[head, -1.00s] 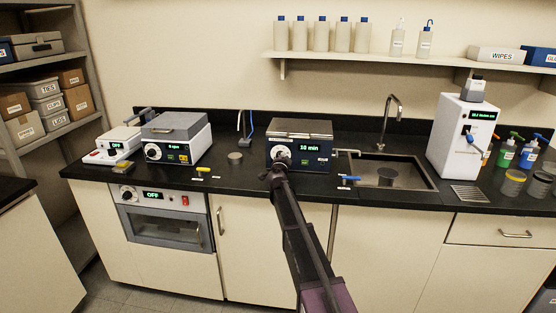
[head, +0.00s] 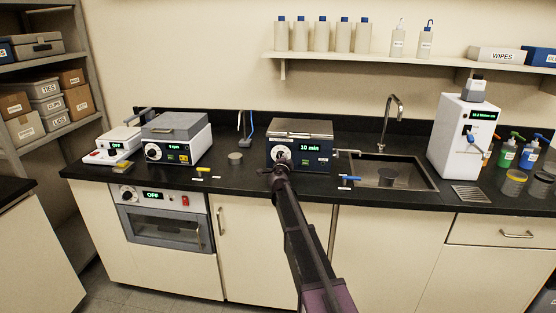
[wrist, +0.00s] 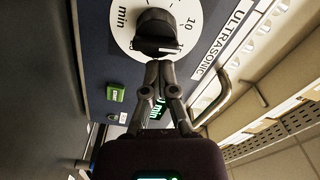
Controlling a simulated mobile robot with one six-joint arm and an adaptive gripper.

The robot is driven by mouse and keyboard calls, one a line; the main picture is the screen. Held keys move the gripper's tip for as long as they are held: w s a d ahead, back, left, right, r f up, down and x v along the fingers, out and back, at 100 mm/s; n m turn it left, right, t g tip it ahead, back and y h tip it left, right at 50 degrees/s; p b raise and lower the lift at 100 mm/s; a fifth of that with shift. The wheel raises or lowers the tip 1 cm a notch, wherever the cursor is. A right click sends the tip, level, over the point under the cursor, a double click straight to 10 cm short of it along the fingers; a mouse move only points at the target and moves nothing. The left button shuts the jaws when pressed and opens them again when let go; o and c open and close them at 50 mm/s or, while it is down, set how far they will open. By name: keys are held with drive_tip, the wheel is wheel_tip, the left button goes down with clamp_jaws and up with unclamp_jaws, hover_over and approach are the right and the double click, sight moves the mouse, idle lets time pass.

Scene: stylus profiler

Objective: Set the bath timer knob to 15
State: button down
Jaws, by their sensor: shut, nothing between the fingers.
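The ultrasonic bath (head: 303,130) stands on the black counter left of the sink, and its display (head: 311,148) reads 10 min. Its timer knob (wrist: 156,30) is black on a white dial plate (wrist: 186,12) marked "min" and "10". In the wrist view a pale pointer mark on the knob lies toward the lower right, near its edge. My gripper (wrist: 159,66) is shut and empty. Its fingertips are just below the knob in the wrist view; I cannot tell whether they touch it. The head view shows my gripper (head: 280,168) in front of the bath's lower left.
A green button (wrist: 115,92) sits on the bath's panel beside the dial. A metal handle or pipe (wrist: 218,98) passes close to the right of my gripper in the wrist view. A blue-handled item (head: 350,178) lies on the counter near the sink (head: 425,180).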

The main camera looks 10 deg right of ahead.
drive_tip(key=shift+d+f+m, duration=0.1)
drive_tip(key=shift+f+m, duration=0.15)
drive_tip(key=shift+m, duration=1.25)
drive_tip(key=c, duration=1.4)
unclamp_jaws()
drive_tip(key=c, duration=1.2)
unclamp_jaws()
drive_tip(key=shift+o, duration=0.2)
drive_tip(key=shift+r+n, duration=0.2)
drive_tip(key=shift+n, duration=0.7)
drive_tip(key=shift+r+n, duration=0.15)
drive_tip(key=shift+n, duration=0.75)
